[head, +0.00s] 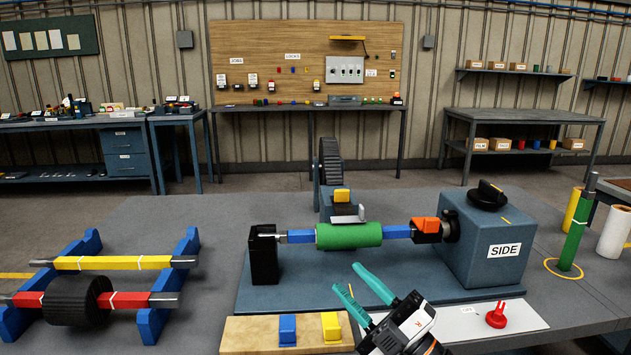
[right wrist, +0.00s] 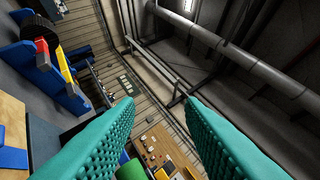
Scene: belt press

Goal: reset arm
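My right gripper (head: 347,277) has teal fingers. It is open and empty in front of the press, above the front of the table; the right wrist view shows its two ribbed fingers (right wrist: 160,72) apart with nothing between. My left gripper is in neither view. The press has a blue-grey box (head: 487,247) marked SIDE with a black knob on top. A blue bar with a green roller (head: 349,235) lies level between a black post (head: 264,258) and an orange-topped black holder (head: 426,231). Behind the roller stands a ribbed black wheel (head: 330,162) with a yellow block and a grey plate.
At left, a blue rack (head: 151,321) holds a yellow bar (head: 112,262) and a red bar with a black roll (head: 78,300). A wooden board (head: 256,332) with blue and yellow blocks lies in front. A red knob (head: 496,316) sits on a white plate. A green roller stands upright at right.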

